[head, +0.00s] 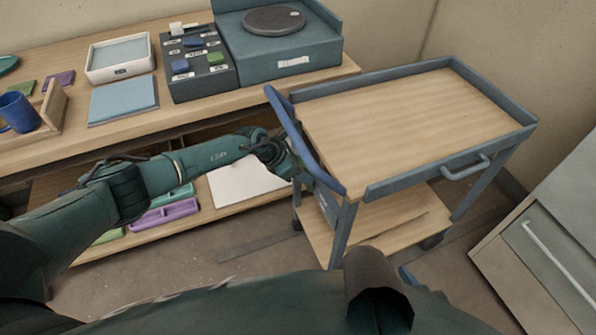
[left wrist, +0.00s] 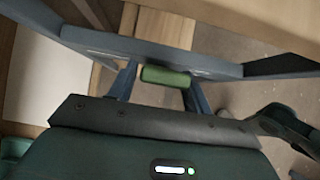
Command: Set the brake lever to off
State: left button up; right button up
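The wooden-topped cart (head: 420,110) with a blue-grey frame stands at the right of the workbench. A green bar, which looks like the brake lever (left wrist: 166,77), sits by the cart's frame rail (left wrist: 230,72) in the left wrist view. My left gripper (left wrist: 160,88) is open, with one finger on each side of the green bar. I cannot tell whether either finger touches it. In the head view my left gripper (head: 305,180) is at the cart's left end, below the blue push handle (head: 300,140), and its fingertips are largely hidden. My right gripper is not in view.
The workbench (head: 70,60) holds a switch box (head: 197,65), a turntable unit (head: 280,45), a white scale (head: 120,58) and a blue mug (head: 18,112). A purple tray (head: 165,213) lies on its lower shelf. A grey cabinet (head: 560,240) stands at the right.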

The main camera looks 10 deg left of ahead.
pick_arm(q)
jog(key=shift+o, duration=1.2)
jog(key=shift+s+a+f, duration=0.15)
jog(key=shift+a+f, duration=0.05)
jog(key=shift+f, duration=0.15)
jog(key=s+a+r, duration=0.1)
jog(key=s+a, duration=0.6)
jog(key=a, duration=0.3)
jog(key=shift+a+p, duration=0.25)
jog(key=shift+p, duration=0.1)
